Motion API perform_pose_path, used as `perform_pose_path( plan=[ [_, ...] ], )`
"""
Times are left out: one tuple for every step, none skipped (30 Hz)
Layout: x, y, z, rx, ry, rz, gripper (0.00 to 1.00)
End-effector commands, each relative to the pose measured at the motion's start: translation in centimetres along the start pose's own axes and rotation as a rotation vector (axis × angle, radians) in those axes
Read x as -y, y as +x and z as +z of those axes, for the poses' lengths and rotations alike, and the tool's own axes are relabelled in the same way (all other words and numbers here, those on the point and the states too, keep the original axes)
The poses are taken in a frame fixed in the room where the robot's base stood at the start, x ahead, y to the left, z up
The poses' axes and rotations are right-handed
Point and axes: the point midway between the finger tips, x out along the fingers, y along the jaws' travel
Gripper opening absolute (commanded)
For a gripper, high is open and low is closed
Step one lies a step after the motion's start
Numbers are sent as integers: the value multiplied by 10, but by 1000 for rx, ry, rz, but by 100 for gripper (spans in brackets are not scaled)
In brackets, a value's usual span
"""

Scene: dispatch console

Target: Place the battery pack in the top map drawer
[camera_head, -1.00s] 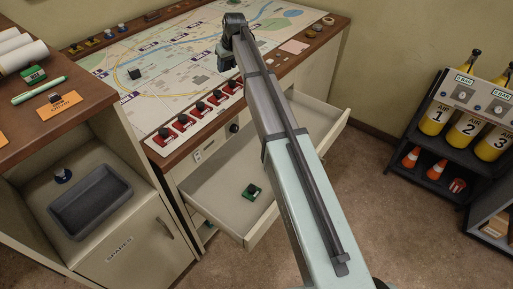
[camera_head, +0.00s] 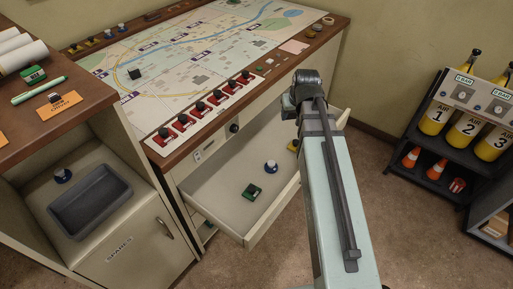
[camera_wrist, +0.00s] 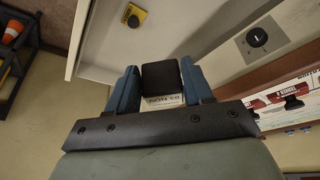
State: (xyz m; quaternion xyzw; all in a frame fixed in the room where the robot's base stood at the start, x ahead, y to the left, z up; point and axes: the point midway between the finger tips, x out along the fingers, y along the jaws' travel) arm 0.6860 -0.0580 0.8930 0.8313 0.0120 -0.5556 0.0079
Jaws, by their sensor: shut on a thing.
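The battery pack, seen as a dark block (camera_wrist: 160,78), is between the two blue fingers of my gripper (camera_wrist: 162,82) in the wrist view, with a pale lettered patch below it. In the head view, my gripper (camera_head: 303,88) is over the right end of the open top map drawer (camera_head: 221,196), and its fingers and load are hidden behind my arm. In the wrist view, the drawer (camera_wrist: 192,28) shows beyond the held block, apparently below it.
In the drawer are a green item (camera_head: 252,192), a white-and-blue knobbed item (camera_head: 270,167) and a yellow item (camera_head: 293,146), which also shows in the wrist view (camera_wrist: 134,15). The drawer's front-left floor is clear. The map console (camera_head: 172,158) with red switches stands behind.

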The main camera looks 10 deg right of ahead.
Motion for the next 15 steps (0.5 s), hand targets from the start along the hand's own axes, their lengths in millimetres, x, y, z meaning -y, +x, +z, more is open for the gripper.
perform_pose_path(
  plan=[
    [-3,-2,11,-1,9,4,15],
    [-5,-2,15,-1,13,6,15],
    [-7,-3,21,-1,19,8,15],
    [-6,-3,25,-1,20,8,15],
    [-1,-1,23,-1,12,5,15],
    [4,1,21,-1,5,2,15],
    [7,2,21,-1,0,0,15],
    [10,4,22,-1,-5,-2,15],
    [15,6,22,0,-13,-5,15],
    [19,8,23,1,-18,-8,15],
    [23,10,24,1,-24,-10,15],
    [28,13,25,1,-32,-13,15],
    [32,15,25,1,-38,-16,15],
    [36,18,26,0,-44,-18,15],
    [42,21,27,0,-53,-22,15]
  ],
)
